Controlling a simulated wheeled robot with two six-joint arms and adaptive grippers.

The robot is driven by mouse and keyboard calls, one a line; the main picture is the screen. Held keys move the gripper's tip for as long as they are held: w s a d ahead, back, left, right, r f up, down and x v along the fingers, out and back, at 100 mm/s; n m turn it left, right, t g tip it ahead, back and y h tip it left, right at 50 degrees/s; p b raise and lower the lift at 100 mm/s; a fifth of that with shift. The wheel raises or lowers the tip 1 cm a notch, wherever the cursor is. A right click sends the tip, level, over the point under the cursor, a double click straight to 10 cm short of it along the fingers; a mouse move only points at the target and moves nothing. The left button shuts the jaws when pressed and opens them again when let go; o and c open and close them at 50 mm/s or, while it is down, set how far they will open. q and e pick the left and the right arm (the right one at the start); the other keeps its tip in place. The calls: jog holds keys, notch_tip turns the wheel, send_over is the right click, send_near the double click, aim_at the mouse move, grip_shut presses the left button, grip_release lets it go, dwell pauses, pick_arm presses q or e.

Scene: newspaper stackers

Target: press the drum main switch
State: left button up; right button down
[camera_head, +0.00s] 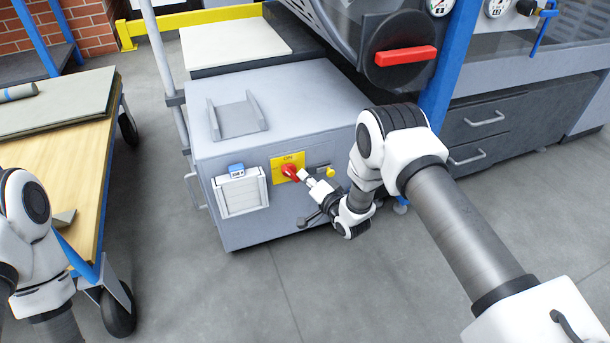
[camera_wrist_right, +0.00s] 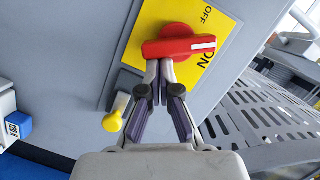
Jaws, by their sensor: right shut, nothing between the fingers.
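The drum main switch is a red rotary knob (camera_head: 290,173) on a yellow plate (camera_head: 277,163) on the grey cabinet's front. In the right wrist view the knob (camera_wrist_right: 178,48) lies nearly level, its white-marked end at the right, close to the letters ON. OFF is printed above that. My right gripper (camera_head: 304,176) is at the knob. In the right wrist view its closed fingertips (camera_wrist_right: 158,70) meet the knob's lower edge, with nothing between them; contact is hard to tell. My left arm is at the left edge of the head view, its gripper out of sight.
A yellow button (camera_head: 330,172) sits right of the switch, and a white vented box with a blue tag (camera_head: 236,170) sits left. A wooden-topped cart (camera_head: 60,150) stands at the left. A blue post (camera_head: 447,75) and grey drawers (camera_head: 490,130) stand at the right. The floor in front is clear.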

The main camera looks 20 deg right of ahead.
pick_arm(q)
jog(key=shift+f, duration=0.3)
pick_arm(e)
jog(key=m, duration=0.1)
jog(key=f+m, duration=0.1)
jog(key=m+t+y, duration=0.1)
jog(key=m, duration=0.1)
jog(key=shift+a+f, duration=0.3)
jog(key=shift+f, duration=0.05)
pick_arm(q)
jog(key=shift+b, duration=0.3)
